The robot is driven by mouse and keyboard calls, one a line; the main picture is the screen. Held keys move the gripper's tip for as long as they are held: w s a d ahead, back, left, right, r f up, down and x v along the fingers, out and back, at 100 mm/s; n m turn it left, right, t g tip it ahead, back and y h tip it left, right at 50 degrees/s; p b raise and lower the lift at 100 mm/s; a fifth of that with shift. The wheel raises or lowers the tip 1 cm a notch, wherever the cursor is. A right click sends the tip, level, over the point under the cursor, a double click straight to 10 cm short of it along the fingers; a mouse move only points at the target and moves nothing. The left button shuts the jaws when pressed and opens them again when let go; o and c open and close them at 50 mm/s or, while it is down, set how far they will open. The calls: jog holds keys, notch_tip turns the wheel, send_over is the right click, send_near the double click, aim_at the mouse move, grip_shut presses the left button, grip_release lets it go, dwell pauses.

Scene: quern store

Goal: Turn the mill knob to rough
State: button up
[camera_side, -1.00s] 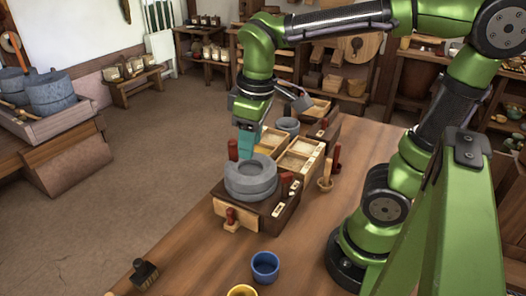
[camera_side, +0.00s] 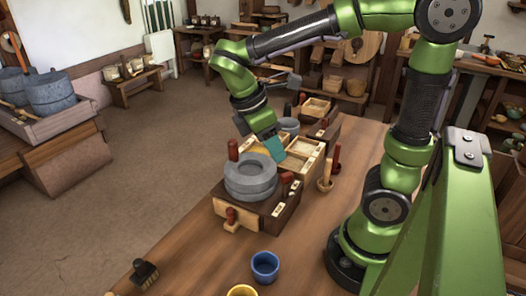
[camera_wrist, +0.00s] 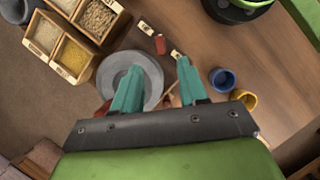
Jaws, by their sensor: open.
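The mill is a grey round stone (camera_side: 250,178) on a dark wooden base, with an upright red handle (camera_side: 233,149) at its back left. The red mill knob (camera_side: 287,178) is on the right side of the base, near small pale labels (camera_side: 278,211) too small to read. In the wrist view the knob (camera_wrist: 160,44) sits between two labels, beyond the stone (camera_wrist: 137,72). My gripper (camera_side: 274,150) is tilted above and behind the mill, over the grain boxes. In the wrist view my gripper (camera_wrist: 159,72) is open and empty, its teal fingers partly covering the stone. It appears apart from the knob.
A compartmented grain box (camera_side: 302,152) stands behind the mill, with a second smaller mill (camera_side: 289,125) beyond. A wooden pot with a red-handled tool (camera_side: 326,181) is to the right. A blue cup (camera_side: 265,266), yellow cup (camera_side: 242,291) and brush (camera_side: 145,273) are in front.

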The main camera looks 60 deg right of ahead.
aim_at(286, 174)
jog(key=x, duration=0.8)
jog(key=shift+d+f, duration=0.1)
jog(key=shift+f, duration=0.3)
grip_shut()
